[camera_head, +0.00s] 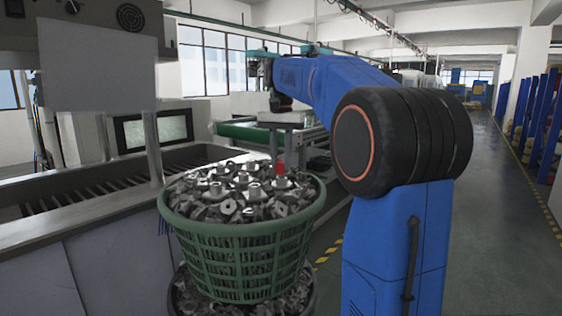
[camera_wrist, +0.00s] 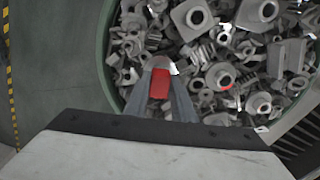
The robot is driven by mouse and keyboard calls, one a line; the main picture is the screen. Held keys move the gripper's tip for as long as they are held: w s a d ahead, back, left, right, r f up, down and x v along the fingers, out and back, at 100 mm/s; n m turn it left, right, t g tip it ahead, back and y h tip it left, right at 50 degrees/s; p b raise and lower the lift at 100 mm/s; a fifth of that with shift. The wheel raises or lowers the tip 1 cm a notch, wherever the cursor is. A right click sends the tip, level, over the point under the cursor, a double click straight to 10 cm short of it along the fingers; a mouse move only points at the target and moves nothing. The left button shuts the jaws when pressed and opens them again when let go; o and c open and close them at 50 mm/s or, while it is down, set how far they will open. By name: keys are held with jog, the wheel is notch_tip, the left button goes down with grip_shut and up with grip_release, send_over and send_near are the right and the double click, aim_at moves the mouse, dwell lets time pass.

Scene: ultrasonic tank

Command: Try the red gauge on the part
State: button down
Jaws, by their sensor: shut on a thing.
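My gripper (camera_wrist: 161,64) is shut on the red gauge (camera_wrist: 160,84), a small red block between its two grey fingers. In the head view the red gauge (camera_head: 281,168) shows just over the far right of the heap in the basket. Grey metal parts (camera_wrist: 222,76), with round bosses and holes, lie beneath and to the right of it in the wrist view. One of these has a small red spot by its boss. I cannot tell which part is meant, or whether the gauge touches any part.
The green basket (camera_head: 240,258) is heaped with grey parts and stands on more of them. A metal tank (camera_head: 70,215) with a slatted opening is at the left. The aisle floor (camera_head: 490,230) at the right is clear.

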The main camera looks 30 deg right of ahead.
dwell(0.4)
jog(key=shift+r, duration=1.5)
jog(key=shift+f, duration=0.1)
jog(key=shift+f, duration=1.1)
jog(key=shift+f, duration=0.3)
dwell(1.0)
jog(key=shift+r, duration=1.5)
jog(key=shift+r, duration=2)
